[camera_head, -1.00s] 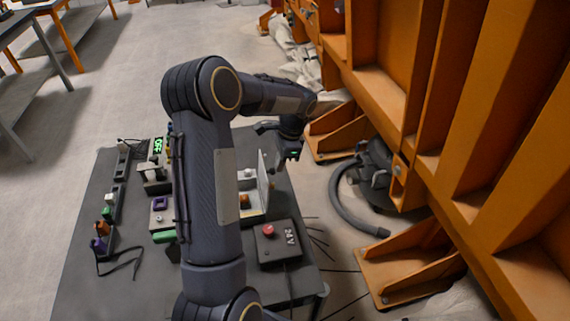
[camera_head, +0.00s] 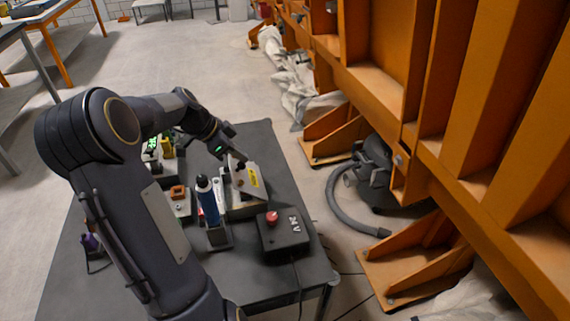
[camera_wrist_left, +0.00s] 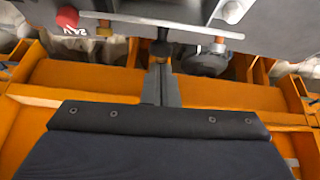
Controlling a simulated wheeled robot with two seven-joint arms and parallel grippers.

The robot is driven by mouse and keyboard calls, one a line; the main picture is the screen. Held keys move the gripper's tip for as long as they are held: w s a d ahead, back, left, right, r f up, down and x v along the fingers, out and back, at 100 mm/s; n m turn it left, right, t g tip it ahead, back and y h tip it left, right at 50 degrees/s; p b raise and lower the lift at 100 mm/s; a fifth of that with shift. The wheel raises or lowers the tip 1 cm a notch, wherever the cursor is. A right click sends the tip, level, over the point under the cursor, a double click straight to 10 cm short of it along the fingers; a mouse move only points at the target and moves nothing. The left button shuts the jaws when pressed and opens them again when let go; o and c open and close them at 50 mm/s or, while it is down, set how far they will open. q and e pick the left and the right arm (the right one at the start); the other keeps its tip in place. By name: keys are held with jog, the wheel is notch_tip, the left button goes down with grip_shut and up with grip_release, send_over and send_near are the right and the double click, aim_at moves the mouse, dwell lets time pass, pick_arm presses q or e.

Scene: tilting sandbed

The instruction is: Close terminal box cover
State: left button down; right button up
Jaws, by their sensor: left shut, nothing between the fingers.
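The terminal box (camera_head: 243,211) is a light grey box on the dark table. Its pale cover (camera_head: 247,181), with a yellow label, leans at a slant over the box and is not flat on it. My left gripper (camera_head: 240,159) is at the cover's far upper edge, fingers shut with nothing between them. I cannot tell whether it touches the cover. The left wrist view shows the shut fingers (camera_wrist_left: 161,84) pointing up the picture at a grey surface that I cannot identify for sure. My right gripper is not in view.
A 24V box (camera_head: 284,236) with a red button stands beside the terminal box at the near right. A blue bottle-like item (camera_head: 208,200) stands at its left. An orange steel frame (camera_head: 430,150) fills the right. The table's far right corner (camera_head: 262,135) is clear.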

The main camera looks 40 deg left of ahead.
pick_arm(q)
jog(key=s+a+f+t+h+b, duration=0.1)
jog(key=f+b, duration=0.1)
jog(key=b, duration=0.2)
jog(key=s+a+f+t+h+b, duration=0.1)
jog(key=s+f+t+b, duration=0.1)
jog(key=b, duration=0.3)
jog(key=s+a+f+t+h+b, duration=0.1)
jog(key=s+a+f+b, duration=0.1)
jog(key=b, duration=0.3)
jog(key=shift+f+t+h, duration=0.2)
jog(key=shift+t+h, duration=0.1)
jog(key=shift+s+a+f+b, duration=0.15)
jog(key=shift+s+f+b, duration=0.15)
jog(key=shift+f+b, duration=0.35)
jog(key=shift+r, duration=0.1)
